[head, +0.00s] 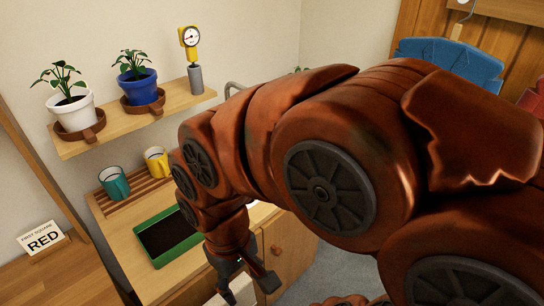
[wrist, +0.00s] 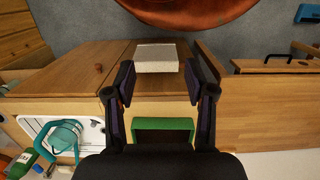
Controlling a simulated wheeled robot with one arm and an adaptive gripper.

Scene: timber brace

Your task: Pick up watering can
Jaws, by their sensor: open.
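My gripper (head: 247,284) points down beside the planting bench in the head view. In the wrist view my gripper (wrist: 158,82) is open, with nothing between its fingers. A teal rounded object with a curved part (wrist: 64,136) sits at the white basin at the lower left of the wrist view. It looks like the watering can, but it is small and partly cut by clutter, so I cannot be sure. It is well to the left of my fingers. I cannot see it in the head view, where my arm covers much of the middle.
A green soil tray (head: 168,236) lies on the bench, with a teal cup (head: 114,183) and a yellow cup (head: 156,162) behind it. A shelf (head: 115,127) holds two potted plants and a yellow gauge. A pale block (wrist: 156,57) lies beyond my fingertips.

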